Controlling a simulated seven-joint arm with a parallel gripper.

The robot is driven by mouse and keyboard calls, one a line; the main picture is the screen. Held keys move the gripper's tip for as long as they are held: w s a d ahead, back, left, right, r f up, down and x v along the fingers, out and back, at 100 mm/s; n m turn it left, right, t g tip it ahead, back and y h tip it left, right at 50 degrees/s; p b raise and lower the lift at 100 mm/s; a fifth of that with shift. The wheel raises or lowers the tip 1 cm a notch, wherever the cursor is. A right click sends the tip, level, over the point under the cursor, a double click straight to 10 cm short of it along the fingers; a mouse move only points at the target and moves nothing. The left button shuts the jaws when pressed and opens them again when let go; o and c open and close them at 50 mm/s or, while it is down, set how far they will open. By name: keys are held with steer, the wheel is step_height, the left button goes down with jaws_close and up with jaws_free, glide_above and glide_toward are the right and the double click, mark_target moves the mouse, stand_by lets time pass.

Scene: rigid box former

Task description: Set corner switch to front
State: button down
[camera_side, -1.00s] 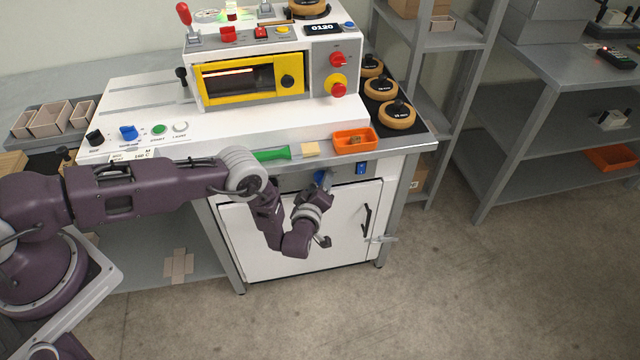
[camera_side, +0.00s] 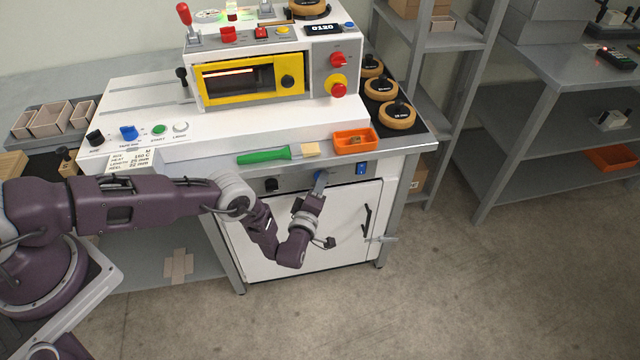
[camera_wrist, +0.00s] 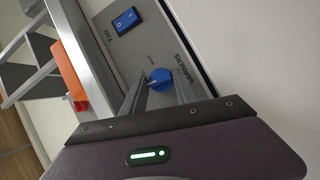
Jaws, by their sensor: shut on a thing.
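The corner switch is a round blue knob (camera_wrist: 159,79) on a grey panel, beside the lettering "CORNERS" in the wrist view. In the side view the knob (camera_side: 320,177) sits on the front panel under the worktop edge, partly hidden by my gripper. My gripper (camera_side: 318,184) reaches up to it from below and in front. In the wrist view its two fingers (camera_wrist: 160,88) stand on either side of the knob and are shut on it. A small word is printed by the knob, too small to read surely. Which position the knob points to cannot be told.
A blue rocker switch (camera_wrist: 125,20) labelled "FAN" is on the same panel. A black knob (camera_side: 270,184) sits left of the blue knob. Above, an orange tray (camera_side: 354,142) and a green-handled brush (camera_side: 264,156) lie on the worktop. A white cabinet door (camera_side: 345,225) is below.

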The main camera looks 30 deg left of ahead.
steer(key=c, duration=1)
jaws_free()
steer(key=shift+f, duration=0.1)
steer(key=shift+s, duration=0.15)
steer(key=v, duration=0.7)
